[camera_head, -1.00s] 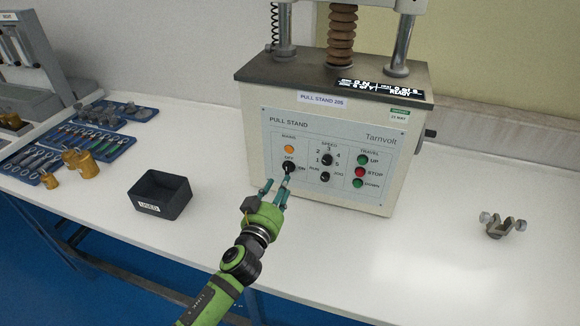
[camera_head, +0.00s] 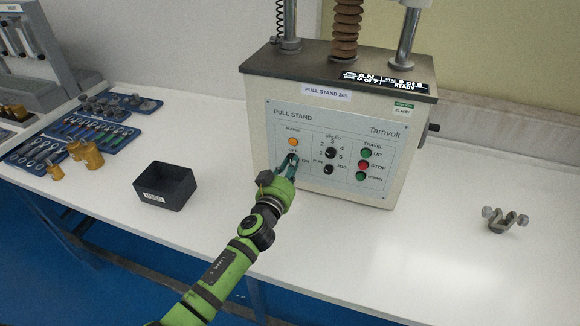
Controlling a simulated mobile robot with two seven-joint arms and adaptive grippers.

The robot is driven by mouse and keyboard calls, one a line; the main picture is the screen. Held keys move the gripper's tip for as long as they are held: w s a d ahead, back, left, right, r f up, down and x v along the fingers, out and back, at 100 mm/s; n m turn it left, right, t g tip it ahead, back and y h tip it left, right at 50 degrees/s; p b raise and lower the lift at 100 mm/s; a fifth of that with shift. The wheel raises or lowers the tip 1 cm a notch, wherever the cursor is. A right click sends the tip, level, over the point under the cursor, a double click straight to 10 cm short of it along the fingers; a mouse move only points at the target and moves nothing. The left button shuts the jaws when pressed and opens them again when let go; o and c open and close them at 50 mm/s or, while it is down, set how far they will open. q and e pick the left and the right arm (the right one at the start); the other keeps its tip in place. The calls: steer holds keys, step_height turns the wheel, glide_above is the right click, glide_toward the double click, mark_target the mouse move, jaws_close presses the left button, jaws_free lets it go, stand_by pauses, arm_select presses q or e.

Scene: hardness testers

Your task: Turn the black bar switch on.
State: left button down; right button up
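The black bar switch (camera_head: 293,158) is on the front panel of the pull stand (camera_head: 340,125), below the orange lamp, with "OFF" above it and "ON" to its right. My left gripper (camera_head: 288,166) is at the switch, its fingertips over or beside it. The gripper hides the lower part of the switch, and its bar angle is too small to read. I cannot tell whether the fingers are closed on it. The orange lamp (camera_head: 292,142) looks bright, and the display (camera_head: 379,80) shows text with "READY". My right gripper is not in view.
A black bin (camera_head: 165,187) stands left of the pull stand. Blue trays of tools (camera_head: 45,150) and brass weights (camera_head: 90,154) lie further left. A small metal clamp (camera_head: 505,220) lies at the right. The table between is clear.

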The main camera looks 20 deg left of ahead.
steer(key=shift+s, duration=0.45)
arm_select(q)
steer(key=shift+m, duration=0.4)
steer(key=shift+a+f+m+b, duration=0.1)
steer(key=shift+f+m+b, duration=0.05)
steer(key=shift+m, duration=4.1)
steer(key=shift+f+m+b, duration=0.15)
steer(key=shift+m, duration=4.1)
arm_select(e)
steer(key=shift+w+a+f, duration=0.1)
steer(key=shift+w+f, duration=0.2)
